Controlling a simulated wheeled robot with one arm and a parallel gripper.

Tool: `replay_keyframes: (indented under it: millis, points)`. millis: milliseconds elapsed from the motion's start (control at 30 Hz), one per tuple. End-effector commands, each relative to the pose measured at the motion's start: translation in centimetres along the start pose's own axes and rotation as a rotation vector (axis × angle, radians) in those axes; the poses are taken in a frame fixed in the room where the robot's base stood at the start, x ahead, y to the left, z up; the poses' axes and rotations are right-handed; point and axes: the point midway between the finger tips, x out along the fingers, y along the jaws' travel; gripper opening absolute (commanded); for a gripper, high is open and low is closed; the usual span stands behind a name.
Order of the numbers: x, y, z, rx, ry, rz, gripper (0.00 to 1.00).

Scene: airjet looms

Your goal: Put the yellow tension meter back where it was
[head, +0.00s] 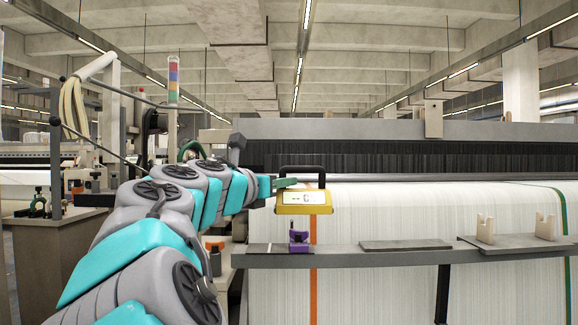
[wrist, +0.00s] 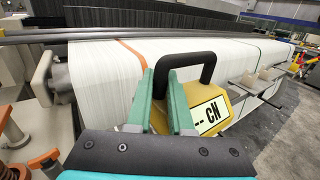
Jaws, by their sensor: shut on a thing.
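The yellow tension meter (head: 304,209) has a black handle and a pale display. It hangs upright above the grey shelf (head: 350,260) in front of the loom, apart from it. My gripper (head: 287,183) is shut on the meter's black handle at its left side. In the wrist view the green fingers of my gripper (wrist: 161,88) close around the left leg of the handle, and the meter (wrist: 207,108) sits just right of them, its display partly readable.
A small purple device (head: 298,241) stands on the shelf's left plate, below the meter. A flat dark plate (head: 405,245) lies bare in the middle. Two cream upright holders (head: 485,230) (head: 545,226) stand on the right plate. White warp sheet (head: 400,210) lies behind.

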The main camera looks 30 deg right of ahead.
Motion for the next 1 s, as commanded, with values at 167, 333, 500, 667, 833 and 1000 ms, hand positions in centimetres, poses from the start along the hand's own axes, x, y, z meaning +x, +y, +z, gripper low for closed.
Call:
replay_keyframes:
  millis: [167,333,500,667,833,1000]
  points:
    - [-1.5,1.4,-4.5,-0.007,-0.005,0.017,0.0]
    - [-3.5,3.8,-12.4,-0.012,-0.005,0.047,0.0]
    - [-5.4,6.3,-19.7,-0.01,-0.005,0.08,0.0]
    - [-6.9,8.1,-25.2,-0.008,-0.006,0.103,0.0]
    - [-8.1,9.5,-29.9,-0.007,-0.002,0.119,0.0]
    - [-9.2,10.9,-34.2,-0.007,-0.001,0.139,0.0]
